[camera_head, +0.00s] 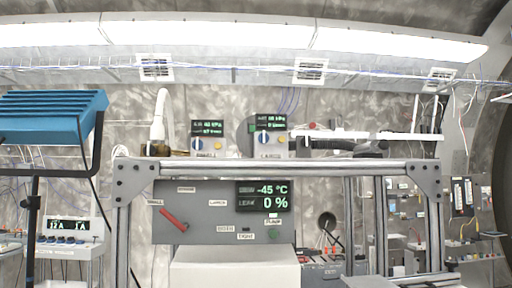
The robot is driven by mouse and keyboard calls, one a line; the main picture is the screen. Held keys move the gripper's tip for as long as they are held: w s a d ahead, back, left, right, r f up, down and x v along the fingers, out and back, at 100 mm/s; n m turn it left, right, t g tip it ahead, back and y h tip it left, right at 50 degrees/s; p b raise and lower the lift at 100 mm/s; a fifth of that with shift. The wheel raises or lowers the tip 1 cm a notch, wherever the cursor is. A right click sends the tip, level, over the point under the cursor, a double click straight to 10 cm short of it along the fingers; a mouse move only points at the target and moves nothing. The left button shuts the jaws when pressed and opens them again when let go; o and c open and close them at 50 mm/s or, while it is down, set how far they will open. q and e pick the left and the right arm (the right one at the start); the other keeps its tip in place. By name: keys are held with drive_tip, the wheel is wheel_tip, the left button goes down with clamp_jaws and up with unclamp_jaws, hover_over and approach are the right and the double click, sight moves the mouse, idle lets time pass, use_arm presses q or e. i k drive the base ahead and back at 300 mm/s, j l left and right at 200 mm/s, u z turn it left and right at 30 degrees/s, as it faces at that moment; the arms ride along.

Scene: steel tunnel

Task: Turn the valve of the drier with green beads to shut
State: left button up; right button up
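No drier with green beads can be made out in the head view. A grey panel (222,234) stands in the middle, inside a metal frame, with a red lever (173,219) at its left. The lever slants down to the right, beside a label that seems to read SMALL. I cannot tell whether this lever is a drier's valve. A dark display (262,196) on the panel reads -45 °C and 0 %. Neither of my grippers shows in this view.
A grey metal frame (270,167) spans the middle. A white box (235,268) stands before the panel. Two gauge units with blue knobs, one at the left (205,143) and one at the right (270,143), sit behind the top bar. A blue lamp (52,115) stands left.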

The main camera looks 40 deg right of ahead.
sight(263, 138)
drive_tip(key=l+z, duration=0.1)
drive_tip(key=z, duration=0.35)
drive_tip(key=l+z, duration=0.1)
drive_tip(key=z, duration=0.4)
drive_tip(key=i+l+z, duration=0.1)
drive_tip(key=z, duration=0.35)
